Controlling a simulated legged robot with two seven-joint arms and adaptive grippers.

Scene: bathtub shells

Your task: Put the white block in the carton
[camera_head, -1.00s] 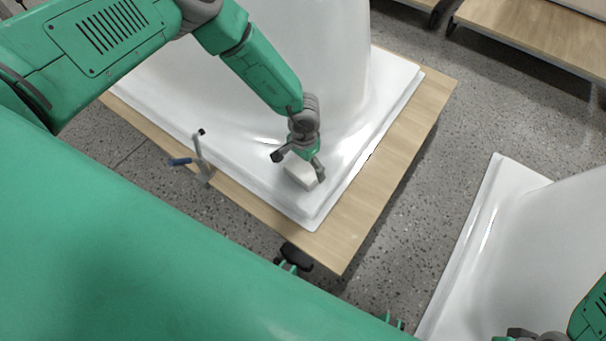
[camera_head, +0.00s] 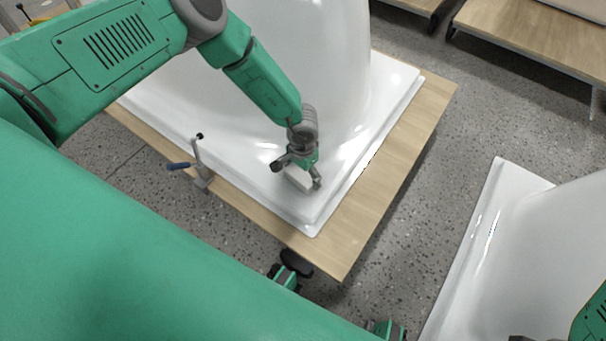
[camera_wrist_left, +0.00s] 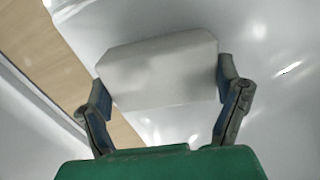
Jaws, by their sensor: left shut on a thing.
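The white block (camera_head: 299,178) is at the near corner of the white bathtub shell's flat rim. My left gripper (camera_head: 297,171) is over it, with a finger on either side. In the left wrist view the block (camera_wrist_left: 158,73) fills the space between the two fingers (camera_wrist_left: 165,95), and the gripper is shut on it. I cannot tell whether the block touches the rim below. No carton can be made out in these views. Part of my right arm shows at the lower right edge of the head view, but its fingers cannot be made out.
The bathtub shell (camera_head: 250,195) lies on a wooden table (camera_head: 385,180). A clamp with a blue handle (camera_head: 198,170) stands at the table's left edge. Another white shell (camera_head: 480,240) is at the right. Speckled floor (camera_head: 440,170) lies between them. Another wooden table (camera_head: 530,40) is at the top right.

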